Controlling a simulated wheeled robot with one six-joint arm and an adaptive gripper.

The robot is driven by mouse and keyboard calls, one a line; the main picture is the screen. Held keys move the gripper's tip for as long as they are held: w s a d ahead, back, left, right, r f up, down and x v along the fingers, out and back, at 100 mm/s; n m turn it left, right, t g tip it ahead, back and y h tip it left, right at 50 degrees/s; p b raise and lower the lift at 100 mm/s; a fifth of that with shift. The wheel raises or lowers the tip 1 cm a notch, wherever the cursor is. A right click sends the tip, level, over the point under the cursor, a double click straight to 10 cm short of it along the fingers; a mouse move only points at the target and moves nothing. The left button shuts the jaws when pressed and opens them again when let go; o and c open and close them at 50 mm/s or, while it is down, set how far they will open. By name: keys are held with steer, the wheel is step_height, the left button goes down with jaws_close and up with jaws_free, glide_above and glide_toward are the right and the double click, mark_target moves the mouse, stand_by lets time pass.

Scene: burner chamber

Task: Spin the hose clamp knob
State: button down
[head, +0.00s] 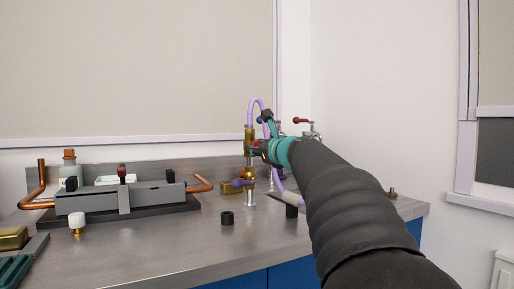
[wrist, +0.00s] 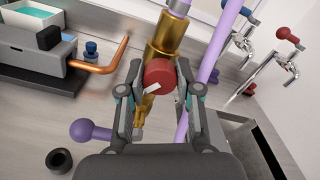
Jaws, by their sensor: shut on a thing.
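The hose clamp knob, a red round knob (wrist: 158,74) with a white mark, sits in the wrist view between the fingers of my gripper (wrist: 157,82), on the front of an upright brass fitting (wrist: 166,38). My gripper is shut on this knob, with one finger on each side. In the head view my gripper (head: 259,148) reaches from the right to the brass fitting (head: 249,134), and my arm hides part of the scene there. A purple hose (head: 257,101) loops above the fitting. A purple ball-ended handle (wrist: 90,130) sticks out left, below the knob.
Taps with red handles (head: 302,121) stand behind on the right. A grey burner block with a copper pipe (head: 201,185) is on the left. A black ring (head: 227,218) lies on the steel bench (head: 170,250). The bench front is mostly clear.

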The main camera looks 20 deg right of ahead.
steer(key=shift+m, duration=0.4)
steer(key=shift+m, duration=0.8)
steer(key=c, duration=0.7)
jaws_free()
